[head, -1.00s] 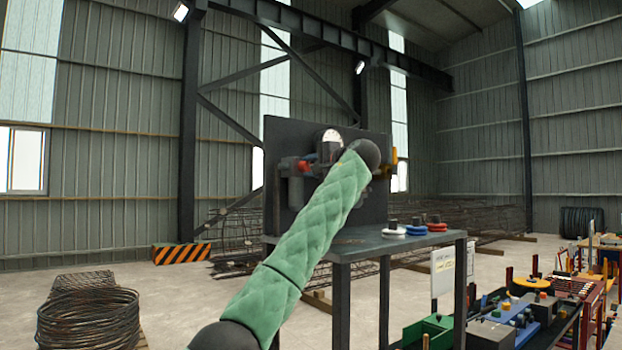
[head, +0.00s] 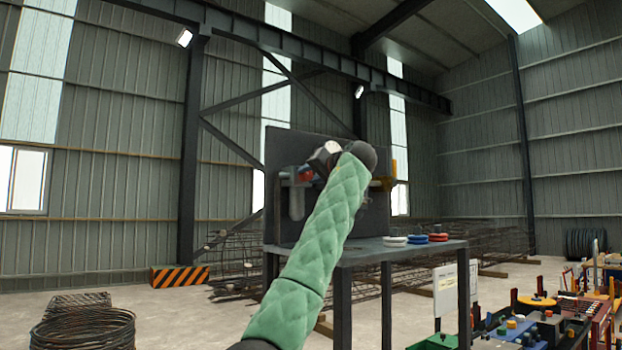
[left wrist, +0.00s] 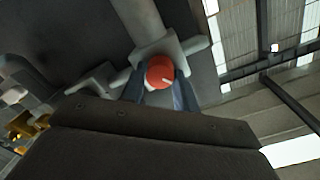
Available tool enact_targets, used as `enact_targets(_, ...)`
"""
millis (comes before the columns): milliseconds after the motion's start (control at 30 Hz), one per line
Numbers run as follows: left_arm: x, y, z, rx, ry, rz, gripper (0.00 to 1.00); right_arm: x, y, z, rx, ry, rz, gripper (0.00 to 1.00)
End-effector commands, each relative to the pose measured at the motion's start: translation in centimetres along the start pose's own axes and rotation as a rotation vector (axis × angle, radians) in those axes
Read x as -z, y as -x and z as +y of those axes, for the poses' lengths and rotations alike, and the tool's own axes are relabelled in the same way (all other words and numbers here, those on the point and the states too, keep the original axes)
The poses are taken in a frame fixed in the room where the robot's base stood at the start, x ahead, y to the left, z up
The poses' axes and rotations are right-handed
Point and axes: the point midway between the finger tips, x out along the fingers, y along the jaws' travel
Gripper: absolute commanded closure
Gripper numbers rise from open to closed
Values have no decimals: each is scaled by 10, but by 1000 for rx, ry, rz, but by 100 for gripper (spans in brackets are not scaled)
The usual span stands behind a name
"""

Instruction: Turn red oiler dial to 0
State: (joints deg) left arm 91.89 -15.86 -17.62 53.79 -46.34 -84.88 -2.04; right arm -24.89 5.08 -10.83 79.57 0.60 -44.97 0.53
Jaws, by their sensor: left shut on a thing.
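The red oiler dial (head: 305,174) is on the fittings fixed to the dark upright panel (head: 284,150), and shows only partly in the head view. In the left wrist view the red dial (left wrist: 160,70) is between my fingers, with a short pale mark on its face. My left gripper (left wrist: 160,92) is shut on it. In the head view my left gripper (head: 319,161) is a dark shape beside the dial, partly hidden by my green-sleeved arm. No dial numbers are readable. My right gripper is in neither view.
A pale gauge (head: 333,148) is partly covered by my gripper and arm. A yellow fitting (head: 388,178) is right of my wrist. White, blue and red discs lie on the dark bench (head: 370,253). A cluttered parts table (head: 530,320) stands lower right.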

Motion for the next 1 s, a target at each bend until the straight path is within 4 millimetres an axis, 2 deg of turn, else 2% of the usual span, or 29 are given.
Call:
enact_targets(300,-2,-1,2,-9,94,1,93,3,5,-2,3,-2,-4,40)
enact_targets(767,-1,0,1,-9,107,4,93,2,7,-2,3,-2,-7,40)
enact_targets(800,-1,0,1,-8,107,4,66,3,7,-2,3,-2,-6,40)
enact_targets(900,0,0,1,-8,107,4,48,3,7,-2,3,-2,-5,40)
enact_targets(1000,0,0,0,-7,107,4,48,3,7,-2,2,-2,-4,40)
